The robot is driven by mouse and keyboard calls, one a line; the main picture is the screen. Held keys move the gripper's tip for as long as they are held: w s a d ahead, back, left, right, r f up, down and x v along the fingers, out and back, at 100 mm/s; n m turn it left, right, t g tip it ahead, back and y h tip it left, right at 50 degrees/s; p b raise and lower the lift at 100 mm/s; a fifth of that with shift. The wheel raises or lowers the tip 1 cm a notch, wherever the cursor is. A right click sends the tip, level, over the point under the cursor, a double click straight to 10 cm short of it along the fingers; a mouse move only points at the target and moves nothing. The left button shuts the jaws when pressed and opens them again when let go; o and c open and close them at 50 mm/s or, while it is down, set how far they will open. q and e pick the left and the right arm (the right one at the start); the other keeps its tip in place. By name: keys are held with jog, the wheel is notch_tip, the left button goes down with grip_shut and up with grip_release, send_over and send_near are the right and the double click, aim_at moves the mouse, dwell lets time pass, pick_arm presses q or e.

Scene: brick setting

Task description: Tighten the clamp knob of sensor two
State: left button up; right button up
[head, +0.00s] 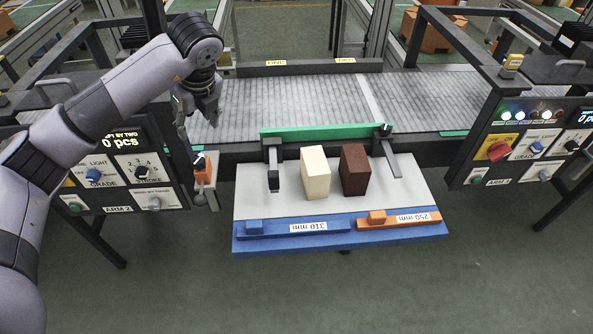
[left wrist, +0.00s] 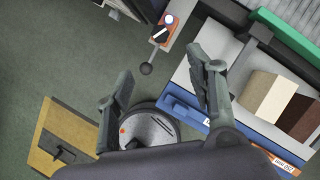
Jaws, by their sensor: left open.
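My left gripper (head: 197,122) is open and empty, above the conveyor's front edge at the left. In the left wrist view its two fingers (left wrist: 160,65) are spread apart. An orange sensor-like unit (head: 204,170) with a dark and white top hangs at the conveyor's front edge, below my gripper. In the left wrist view this orange unit (left wrist: 166,32) lies beyond the fingertips, apart from them. A rod with a dark round knob (left wrist: 147,68) sticks out from it. I cannot read a number on this unit. My right gripper is out of view.
A blue-edged board (head: 420,190) carries a cream block (head: 315,172), a brown block (head: 354,169) and labelled gauge strips. A green bar (head: 320,131) runs behind them. Control panels (head: 125,170) flank the conveyor (head: 300,100). ONE (head: 276,63) and TWO (head: 345,60) labels mark the far rail.

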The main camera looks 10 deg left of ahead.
pick_arm(q)
jog(key=s+d+f+m+h, duration=0.2)
jog(key=d+h, duration=0.3)
jog(key=d, duration=0.6)
jog(key=s+d+f+m+h, duration=0.2)
jog(key=d+f+m+h, duration=0.1)
jog(key=d, duration=0.8)
jog(key=shift+f+m+g+h, duration=0.35)
jog(key=shift+f+h, duration=0.2)
jog(key=shift+h, duration=0.45)
jog(key=shift+d, duration=0.1)
